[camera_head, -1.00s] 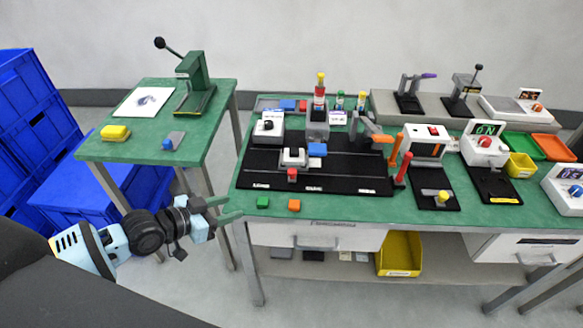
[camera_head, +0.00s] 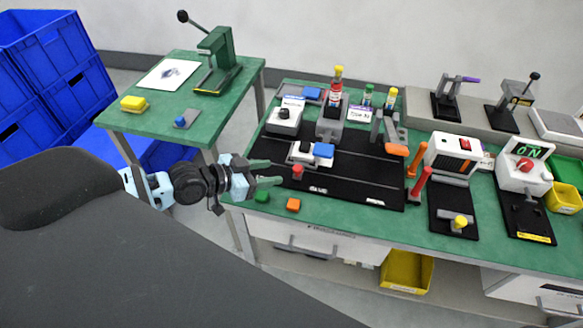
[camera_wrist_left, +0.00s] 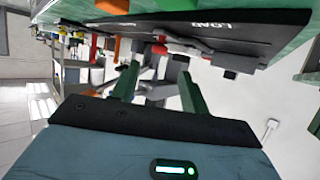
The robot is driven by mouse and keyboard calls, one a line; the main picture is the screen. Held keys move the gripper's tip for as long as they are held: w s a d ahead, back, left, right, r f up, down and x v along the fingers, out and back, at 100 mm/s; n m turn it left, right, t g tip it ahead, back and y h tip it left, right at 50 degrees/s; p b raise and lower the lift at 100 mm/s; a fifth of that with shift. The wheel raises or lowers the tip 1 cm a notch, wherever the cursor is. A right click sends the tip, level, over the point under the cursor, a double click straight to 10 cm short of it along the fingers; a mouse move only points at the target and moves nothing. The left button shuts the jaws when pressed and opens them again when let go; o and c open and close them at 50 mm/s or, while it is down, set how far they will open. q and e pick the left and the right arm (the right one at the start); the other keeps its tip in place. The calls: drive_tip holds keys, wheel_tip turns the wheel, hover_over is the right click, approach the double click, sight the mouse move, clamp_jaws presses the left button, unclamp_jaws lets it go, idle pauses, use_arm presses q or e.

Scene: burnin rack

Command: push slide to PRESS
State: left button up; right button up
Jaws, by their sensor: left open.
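In the left wrist view, the fingers (camera_wrist_left: 157,88) are apart below the board's LOAD label (camera_wrist_left: 230,25). My right gripper is out of view.
A green block (camera_head: 262,196) and an orange block (camera_head: 293,205) lie near the bench's front edge. Red and orange upright handles (camera_head: 420,185) stand right of the board. A smaller green table (camera_head: 215,115) with a press stands at the left, with a gap between.

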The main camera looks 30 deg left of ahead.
sight(294, 169)
use_arm(q)
drive_tip(key=x, duration=0.7)
drive_tip(key=shift+w+d, duration=0.1)
drive_tip(key=shift+d, duration=0.05)
drive_tip(key=shift+c, duration=0.2)
clamp_jaws()
